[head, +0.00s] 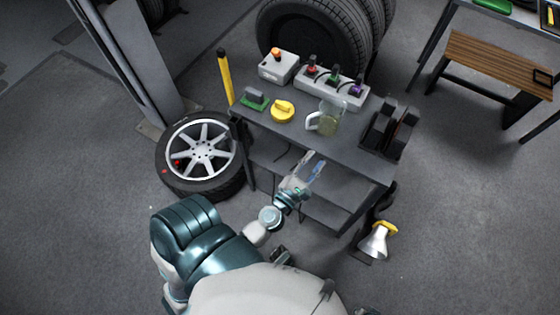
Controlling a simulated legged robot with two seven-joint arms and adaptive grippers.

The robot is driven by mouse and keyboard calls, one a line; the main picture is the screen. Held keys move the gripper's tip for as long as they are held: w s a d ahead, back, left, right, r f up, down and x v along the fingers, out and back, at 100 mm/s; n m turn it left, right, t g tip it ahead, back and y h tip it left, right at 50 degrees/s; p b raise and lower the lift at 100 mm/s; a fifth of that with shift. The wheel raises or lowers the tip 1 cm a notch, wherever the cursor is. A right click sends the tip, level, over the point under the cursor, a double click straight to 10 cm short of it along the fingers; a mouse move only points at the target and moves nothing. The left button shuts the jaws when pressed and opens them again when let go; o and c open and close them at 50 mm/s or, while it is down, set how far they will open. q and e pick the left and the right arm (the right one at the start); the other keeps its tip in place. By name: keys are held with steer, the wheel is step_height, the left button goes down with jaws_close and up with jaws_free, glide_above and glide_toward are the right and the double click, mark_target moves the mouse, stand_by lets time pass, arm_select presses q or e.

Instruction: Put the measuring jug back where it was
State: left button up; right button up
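The measuring jug (328,118) is clear, with a pale handle on its left side and something yellowish low inside it. It stands upright on the dark top of the cart (352,147), near the middle. My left gripper (314,162) is in front of the cart's near edge, on the near side of the jug and apart from it. Its fingers look spread with nothing between them. My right gripper cannot be made out.
A yellow object (283,111) and a green block (256,99) lie left of the jug. A grey control box (331,88) stands behind it, and a black rack (390,128) right of it. A wheel (200,152) lies left of the cart.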

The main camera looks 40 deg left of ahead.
arm_select(q)
steer(key=s+d+f+m+g+h, duration=0.3)
steer(key=d+f+m+g+h, duration=0.4)
steer(key=m, duration=0.5)
steer(key=s+d+f+m+g+h, duration=0.25)
steer(key=d+f+m, duration=0.25)
steer(key=f+m, duration=0.5)
steer(key=s+a+f+m+g+y, duration=0.7)
steer(key=s+a+f+m, duration=0.3)
steer(key=s+f, duration=0.3)
steer(key=shift+s+a+f+m+g, duration=0.2)
steer(key=shift+a+m+g, duration=0.1)
steer(key=shift+a+g, duration=0.15)
steer(key=shift+w, duration=0.1)
